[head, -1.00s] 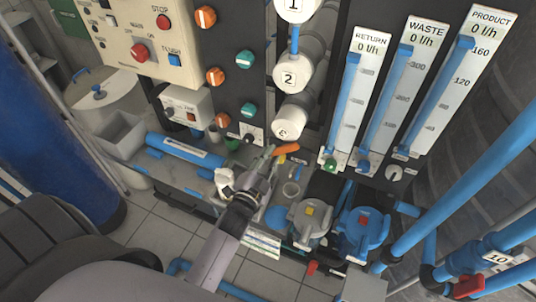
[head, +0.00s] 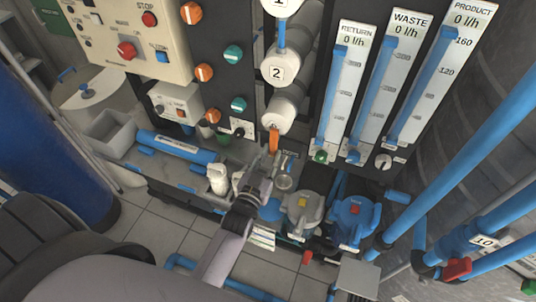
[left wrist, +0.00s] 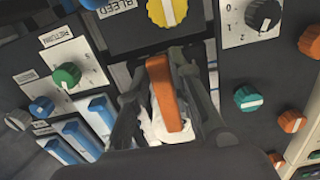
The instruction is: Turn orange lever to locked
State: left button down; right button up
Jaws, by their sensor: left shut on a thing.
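The orange lever (head: 274,140) is at the lower end of the white vessels on the dark panel, standing roughly upright in the head view. In the left wrist view the lever (left wrist: 165,95) lies between my two fingers, its long face toward the camera, with a whitish part behind its lower end. My left gripper (head: 263,168) reaches up to it from below and is shut on it; its fingers also show in the left wrist view (left wrist: 160,85). The fingers and lever hide part of the lever's mount. My right gripper is not in view.
A yellow knob (left wrist: 167,11), a green knob (left wrist: 66,75) and a black knob (left wrist: 263,15) surround the lever on the panel. Flow tubes stand to the right in the head view. A grey-lidded housing (head: 302,215) and a blue-lidded housing (head: 354,220) sit below right.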

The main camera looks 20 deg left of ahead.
pick_arm(q)
jog(key=shift+d+f+n, duration=0.1)
jog(key=shift+d+n, duration=0.05)
jog(key=shift+n, duration=0.15)
dwell(0.4)
jog(key=c, duration=1.4)
grip_release()
jog(key=shift+c, duration=0.2)
jog(key=s, duration=1.2)
jog(key=shift+d, duration=0.35)
